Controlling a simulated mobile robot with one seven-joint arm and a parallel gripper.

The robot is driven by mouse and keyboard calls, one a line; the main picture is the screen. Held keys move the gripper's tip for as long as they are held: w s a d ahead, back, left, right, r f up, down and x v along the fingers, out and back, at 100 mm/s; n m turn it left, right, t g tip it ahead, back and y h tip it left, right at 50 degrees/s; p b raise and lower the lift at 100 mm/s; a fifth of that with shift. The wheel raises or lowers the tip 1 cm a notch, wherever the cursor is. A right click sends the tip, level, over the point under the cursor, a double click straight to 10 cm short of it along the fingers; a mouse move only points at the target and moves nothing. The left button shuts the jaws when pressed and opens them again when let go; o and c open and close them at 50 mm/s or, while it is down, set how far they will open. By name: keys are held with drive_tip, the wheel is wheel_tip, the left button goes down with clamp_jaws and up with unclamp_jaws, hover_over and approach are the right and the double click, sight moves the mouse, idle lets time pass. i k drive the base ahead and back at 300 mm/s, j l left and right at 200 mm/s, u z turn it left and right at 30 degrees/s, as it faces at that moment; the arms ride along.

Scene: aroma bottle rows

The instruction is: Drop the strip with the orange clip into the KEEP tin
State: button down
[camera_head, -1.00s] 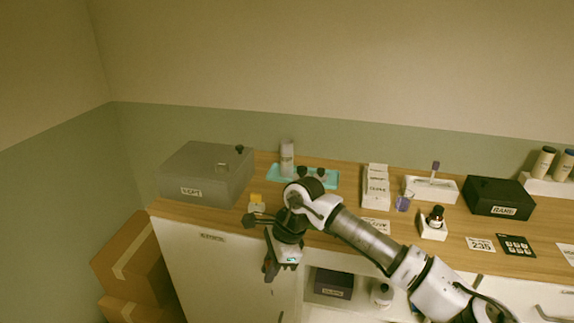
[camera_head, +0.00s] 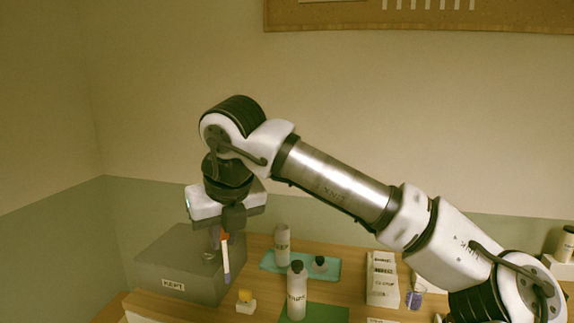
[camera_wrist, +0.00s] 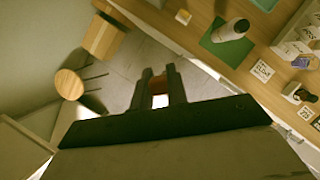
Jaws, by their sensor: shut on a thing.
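My gripper (camera_head: 222,238) is raised in the head view and shut on a thin white strip with an orange clip (camera_head: 225,240). The strip hangs down, its white length (camera_head: 226,264) showing below the fingers. In the wrist view my gripper (camera_wrist: 160,72) shows from behind, with a pale, orange-tinged piece (camera_wrist: 160,101) between its fingers. The grey tin (camera_head: 160,262), with a label that looks like KEPT, stands at the counter's left end. The strip appears in front of the tin's right part. I cannot tell its height above the tin or what opening the top has.
A small white block with a yellow top (camera_head: 245,301) sits right of the tin. A white bottle (camera_head: 297,291) stands on a green mat (camera_head: 328,313). A teal tray (camera_head: 328,268) holds bottles behind. A white card rack (camera_head: 381,280) is further right.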

sight(282, 263)
drive_tip(key=i+l, duration=0.2)
drive_tip(key=i, duration=0.4)
drive_tip(key=i+l, duration=0.15)
drive_tip(key=i, duration=0.45)
